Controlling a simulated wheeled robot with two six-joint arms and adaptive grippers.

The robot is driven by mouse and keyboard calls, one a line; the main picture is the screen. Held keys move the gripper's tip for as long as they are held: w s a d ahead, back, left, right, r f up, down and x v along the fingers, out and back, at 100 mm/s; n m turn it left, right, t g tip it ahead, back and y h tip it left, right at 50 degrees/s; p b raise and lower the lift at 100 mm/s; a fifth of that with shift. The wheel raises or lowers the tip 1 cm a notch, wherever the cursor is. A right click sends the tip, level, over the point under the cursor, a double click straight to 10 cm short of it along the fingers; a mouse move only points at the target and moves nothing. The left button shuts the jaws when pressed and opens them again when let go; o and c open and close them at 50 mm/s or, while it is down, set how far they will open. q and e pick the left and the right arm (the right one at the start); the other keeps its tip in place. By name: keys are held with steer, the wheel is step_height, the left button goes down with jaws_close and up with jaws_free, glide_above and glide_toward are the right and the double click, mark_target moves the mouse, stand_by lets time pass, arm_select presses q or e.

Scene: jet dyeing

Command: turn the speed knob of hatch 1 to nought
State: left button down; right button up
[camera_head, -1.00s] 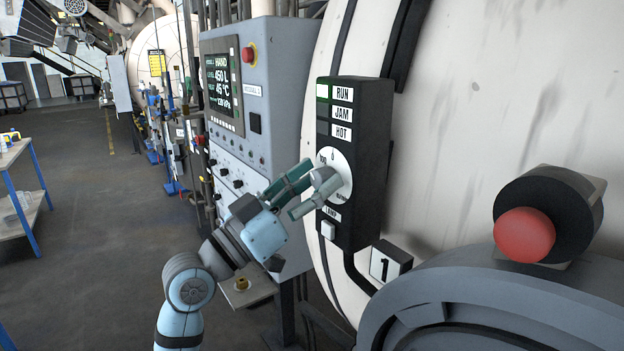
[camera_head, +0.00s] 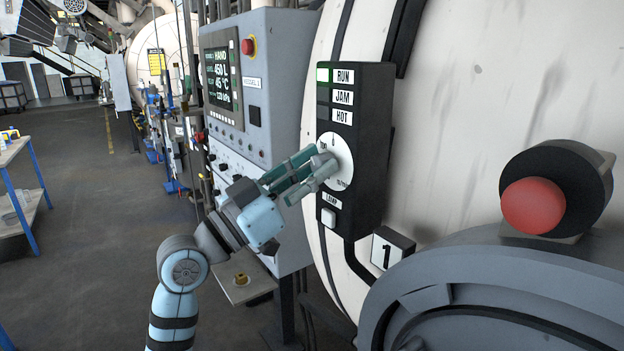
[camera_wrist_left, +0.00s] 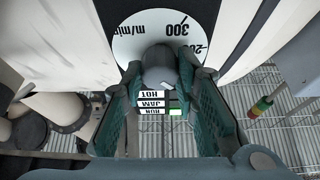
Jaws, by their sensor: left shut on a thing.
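The grey speed knob (camera_head: 323,163) sits on a round white dial (camera_head: 341,177) on the black control box (camera_head: 365,150). My left gripper (camera_head: 314,172) reaches in from the left and is shut on the knob, one finger on each side. In the left wrist view the knob (camera_wrist_left: 158,64) shows between the fingers (camera_wrist_left: 155,90). The dial (camera_wrist_left: 140,42) reads m/min, with 200 and 300 upside down. The knob's pointer cannot be read. A plate marked 1 (camera_head: 391,250) is below the box. My right gripper is not in view.
The green lamp beside RUN (camera_head: 322,75) is lit. A white button (camera_head: 328,217) sits under the dial. A red button (camera_head: 533,205) stands at the right. The grey cabinet (camera_head: 276,75) with a screen is left of the box.

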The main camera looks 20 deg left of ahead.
arm_select(q)
steer(key=m+g+h+b, duration=0.1)
steer(key=m+b, duration=0.1)
steer(key=m, duration=0.1)
steer(key=m+g+h+b, duration=0.1)
steer(key=m+b, duration=0.1)
steer(key=m, duration=0.1)
steer(key=m+g+b, duration=0.1)
steer(key=m+b, duration=0.2)
steer(key=shift+w+a+f+g+h, duration=0.1)
steer(key=shift+g+h, duration=0.3)
steer(key=shift+m+g+b, duration=0.3)
steer(key=shift+m+g, duration=0.4)
steer(key=shift+m, duration=0.8)
steer(key=c, duration=1.3)
jaws_free()
